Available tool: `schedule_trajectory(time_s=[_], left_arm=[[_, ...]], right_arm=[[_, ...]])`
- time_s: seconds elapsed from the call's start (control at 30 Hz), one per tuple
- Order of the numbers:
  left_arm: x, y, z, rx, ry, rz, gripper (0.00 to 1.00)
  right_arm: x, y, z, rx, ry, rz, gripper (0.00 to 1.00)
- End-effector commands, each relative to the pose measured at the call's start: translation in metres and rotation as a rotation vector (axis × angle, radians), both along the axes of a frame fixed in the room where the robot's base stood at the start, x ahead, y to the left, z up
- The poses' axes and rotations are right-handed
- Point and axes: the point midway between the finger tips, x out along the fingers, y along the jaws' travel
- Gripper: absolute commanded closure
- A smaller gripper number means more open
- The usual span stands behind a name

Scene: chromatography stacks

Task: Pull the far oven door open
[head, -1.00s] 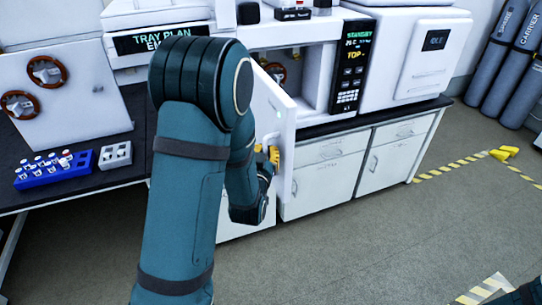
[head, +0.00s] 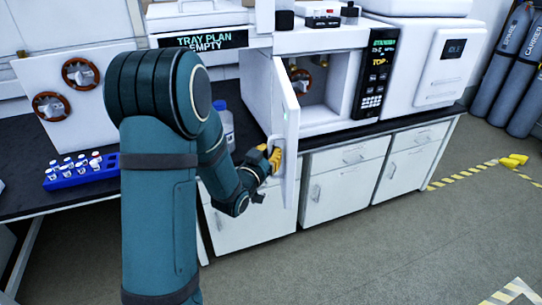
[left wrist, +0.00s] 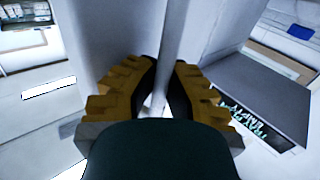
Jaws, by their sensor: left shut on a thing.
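The far oven's white door (head: 287,130) stands swung wide open in the head view, seen nearly edge-on, with the oven's inside (head: 325,80) exposed behind it. My left gripper (head: 272,160), with yellow fingers, is at the door's left side, low on the panel. In the left wrist view the yellow fingers (left wrist: 160,95) are closed around a thin pale upright bar, the door handle (left wrist: 169,60). Part of the handle is hidden by the fingers and my wrist. My right gripper is not in view.
A blue vial rack (head: 82,175) sits on the black bench at left. A bottle (head: 224,125) stands behind my arm. White cabinets (head: 345,180) are under the bench. The oven's keypad panel (head: 376,75) is right of the opening. The floor in front is clear.

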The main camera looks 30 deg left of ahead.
Motion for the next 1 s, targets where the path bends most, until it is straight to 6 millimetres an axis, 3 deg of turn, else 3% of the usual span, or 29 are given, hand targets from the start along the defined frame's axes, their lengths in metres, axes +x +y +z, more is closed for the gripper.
schedule_trajectory(time_s=[0.6, 0.7, 0.73, 1.0], left_arm=[[-0.0007, -0.0005, -0.0036, -0.003, 0.011, -0.02, 1.0], [-0.0004, -0.0001, -0.0032, -0.003, 0.009, -0.019, 0.62], [-0.0003, 0.0, -0.0029, -0.003, 0.009, -0.019, 0.57], [0.0002, 0.0009, -0.001, -0.001, 0.003, -0.017, 0.57]], right_arm=[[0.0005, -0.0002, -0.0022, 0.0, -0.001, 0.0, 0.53], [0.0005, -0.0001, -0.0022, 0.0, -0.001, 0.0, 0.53], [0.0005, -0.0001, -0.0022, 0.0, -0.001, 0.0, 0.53], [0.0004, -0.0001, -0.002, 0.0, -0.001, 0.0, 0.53]])
